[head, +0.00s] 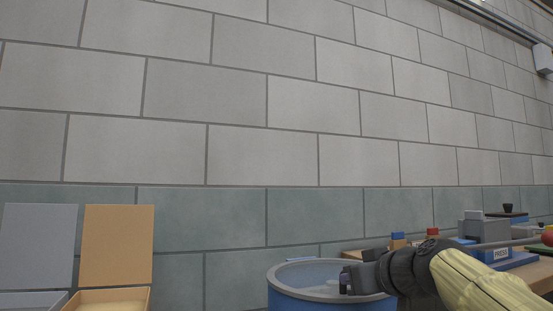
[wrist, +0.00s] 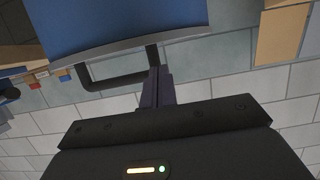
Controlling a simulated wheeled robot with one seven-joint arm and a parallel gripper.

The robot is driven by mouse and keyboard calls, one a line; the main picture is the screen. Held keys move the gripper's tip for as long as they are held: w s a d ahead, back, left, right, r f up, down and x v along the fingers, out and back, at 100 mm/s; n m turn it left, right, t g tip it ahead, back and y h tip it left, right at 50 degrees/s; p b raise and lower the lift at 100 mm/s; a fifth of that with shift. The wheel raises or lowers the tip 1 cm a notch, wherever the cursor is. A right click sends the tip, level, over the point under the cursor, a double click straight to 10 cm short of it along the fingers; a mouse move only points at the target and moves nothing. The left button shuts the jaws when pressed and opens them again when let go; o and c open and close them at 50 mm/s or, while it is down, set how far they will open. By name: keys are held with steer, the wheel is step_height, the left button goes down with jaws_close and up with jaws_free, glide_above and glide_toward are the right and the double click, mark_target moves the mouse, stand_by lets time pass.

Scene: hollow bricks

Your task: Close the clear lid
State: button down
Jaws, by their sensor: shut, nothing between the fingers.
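At the left of the head view, a grey panel lid (head: 39,246) stands upright, open, behind a low grey box (head: 32,302). Beside it, a tan lid (head: 117,245) stands open on a tan box (head: 108,300). I cannot tell whether the grey lid is the clear one; no lid looks plainly see-through. My gripper (head: 347,283) is at the rim of a blue drum, far to the right of both lids. In the wrist view my gripper's fingers (wrist: 156,84) are together and empty. The tan lid (wrist: 281,34) shows at the upper right there.
The blue drum (head: 322,302) with a grey rim stands between the lidded boxes and my arm. A dark bar (wrist: 110,82) shows beside my fingers. A grey press (head: 486,231) and small coloured blocks (head: 432,233) are at the right. A block wall stands behind.

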steer(key=s+d+b, duration=0.4)
steer(key=s, duration=0.4)
steer(key=shift+s+r, duration=0.25)
steer(key=shift+r, duration=0.05)
stand_by(0.7)
steer(key=shift+d, duration=0.1)
